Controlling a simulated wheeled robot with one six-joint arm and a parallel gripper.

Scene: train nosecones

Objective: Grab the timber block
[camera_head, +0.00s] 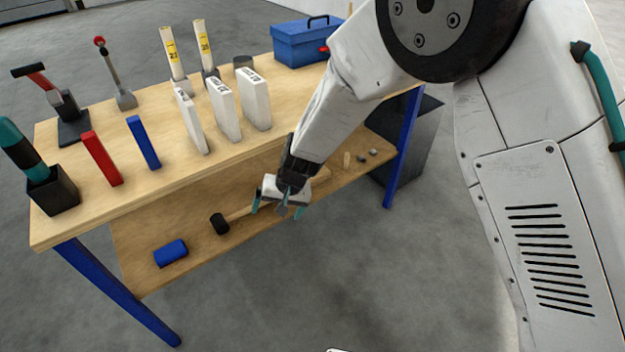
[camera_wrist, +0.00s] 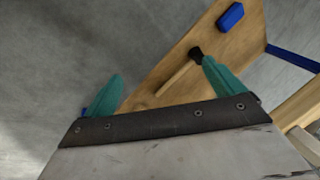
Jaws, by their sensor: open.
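My gripper (camera_head: 278,208) hangs in front of the workbench's lower shelf, pointing down, with its teal fingers spread and nothing seen between them. In the wrist view the spread fingers (camera_wrist: 162,78) show against the floor and the shelf. A pale wooden piece (camera_head: 321,174), possibly the timber block, lies on the lower shelf just right of my gripper and partly hidden by it. I cannot tell its full shape. In the wrist view I cannot make out a timber block.
The lower shelf (camera_head: 205,262) holds a black-headed mallet (camera_head: 220,223), a blue block (camera_head: 171,253) and a small upright peg (camera_head: 346,160). The bench top (camera_head: 75,215) above carries white blocks, tools and a blue toolbox (camera_head: 300,45). Blue legs (camera_head: 115,290) flank the shelf; the floor in front is clear.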

